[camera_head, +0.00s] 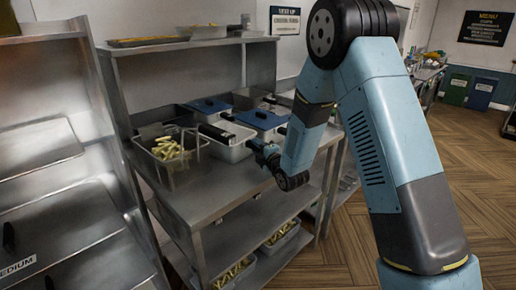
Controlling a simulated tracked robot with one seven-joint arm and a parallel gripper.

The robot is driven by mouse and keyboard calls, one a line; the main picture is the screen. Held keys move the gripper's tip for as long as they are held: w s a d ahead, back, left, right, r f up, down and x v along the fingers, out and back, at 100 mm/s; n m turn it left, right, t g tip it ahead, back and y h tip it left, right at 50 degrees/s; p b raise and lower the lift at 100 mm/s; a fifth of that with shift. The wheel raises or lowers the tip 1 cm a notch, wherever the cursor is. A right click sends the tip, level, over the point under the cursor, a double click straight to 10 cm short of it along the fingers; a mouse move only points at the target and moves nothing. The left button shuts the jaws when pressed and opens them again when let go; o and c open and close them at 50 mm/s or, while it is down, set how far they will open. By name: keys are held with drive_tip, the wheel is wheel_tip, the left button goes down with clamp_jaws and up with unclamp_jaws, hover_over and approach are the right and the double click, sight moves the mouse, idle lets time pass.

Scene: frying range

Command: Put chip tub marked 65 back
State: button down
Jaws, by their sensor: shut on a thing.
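A pale tub (231,154) with a dark bar or handle along its top is at the middle of the steel counter (199,198), right of a wire basket. My gripper (253,147) comes in from the right and is shut at the tub's right side, apparently on its edge or handle. The fingertips are small and partly hidden by the wrist, so the exact grip is unclear. I cannot read a number 65 on any tub. I cannot tell whether the held tub rests on the counter or is slightly raised.
A wire basket (170,178) of chips stands left of the tub. Blue-lidded tubs (262,119) stand behind it. Chip-filled containers (233,277) sit on the lower shelf. An upper shelf (205,42) overhangs the back. The counter front is clear; a steel cabinet (60,190) is at left.

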drive_tip(key=shift+f, duration=0.15)
drive_tip(key=c, duration=0.8)
unclamp_jaws()
drive_tip(key=v, duration=1.4)
drive_tip(key=s+d+r+m+g+h, duration=0.4)
drive_tip(key=d+r+m+h, duration=0.4)
drive_tip(key=d+r+m, duration=0.7)
drive_tip(key=s+d+r+m+g, duration=0.1)
drive_tip(key=s+d+m, duration=0.1)
drive_tip(key=s, duration=0.6)
drive_tip(key=s+d+r+m+g+h, duration=0.1)
drive_tip(key=s+d+r+m+g, duration=0.1)
drive_tip(key=s, duration=0.6)
drive_tip(key=s+d+r+m+g+h, duration=0.1)
drive_tip(key=s+d+r+m+g, duration=0.1)
drive_tip(key=s+d+m, duration=0.2)
drive_tip(key=shift+s+r+m, duration=0.15)
drive_tip(key=shift+s+m, duration=0.85)
drive_tip(key=shift+s, duration=1.15)
